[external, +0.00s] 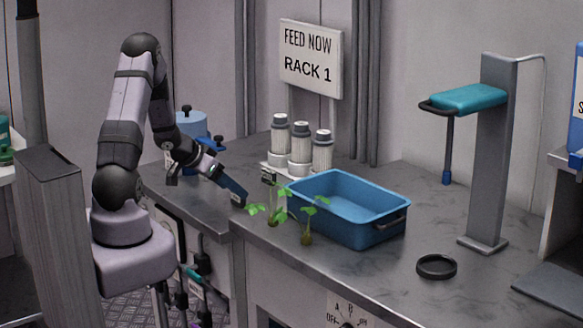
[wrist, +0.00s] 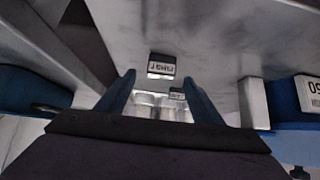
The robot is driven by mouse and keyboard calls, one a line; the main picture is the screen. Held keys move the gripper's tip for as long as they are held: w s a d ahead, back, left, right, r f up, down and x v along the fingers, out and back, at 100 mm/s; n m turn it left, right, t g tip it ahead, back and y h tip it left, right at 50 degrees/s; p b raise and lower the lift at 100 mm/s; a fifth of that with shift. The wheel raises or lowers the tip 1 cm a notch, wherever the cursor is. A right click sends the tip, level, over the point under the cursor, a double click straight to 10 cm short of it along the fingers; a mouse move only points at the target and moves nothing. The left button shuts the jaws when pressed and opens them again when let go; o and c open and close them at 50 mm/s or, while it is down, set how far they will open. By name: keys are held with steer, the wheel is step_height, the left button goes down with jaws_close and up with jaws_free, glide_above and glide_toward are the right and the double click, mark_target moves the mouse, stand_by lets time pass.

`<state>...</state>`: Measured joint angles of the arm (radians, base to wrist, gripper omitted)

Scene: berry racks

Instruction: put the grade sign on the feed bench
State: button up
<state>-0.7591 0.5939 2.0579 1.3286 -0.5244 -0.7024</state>
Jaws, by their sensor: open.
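My gripper (external: 236,196) is open, low over the grey marbled bench top (external: 400,268), left of the seedlings in the external view. In the wrist view its two dark blue fingers (wrist: 160,88) are spread apart. A small sign with a white face and dark edge (wrist: 161,67) shows just beyond the fingertips, its lettering inverted. In the external view a small sign (external: 268,176) stands in front of the bottles. I cannot tell which is the grade sign.
Several white bottles with grey caps (external: 301,146) stand behind the blue tub (external: 360,226). Green seedlings (external: 306,238) are near the bench's front edge. A black ring (external: 436,267) lies right of the tub, before a grey post (external: 490,150). A "RACK 1" board (external: 311,60) stands behind.

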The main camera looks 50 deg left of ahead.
steer(key=shift+x, duration=2.3)
steer(key=shift+s, duration=0.1)
steer(key=c, duration=1.2)
step_height(320, 180, up, 10)
steer(key=p, duration=0.3)
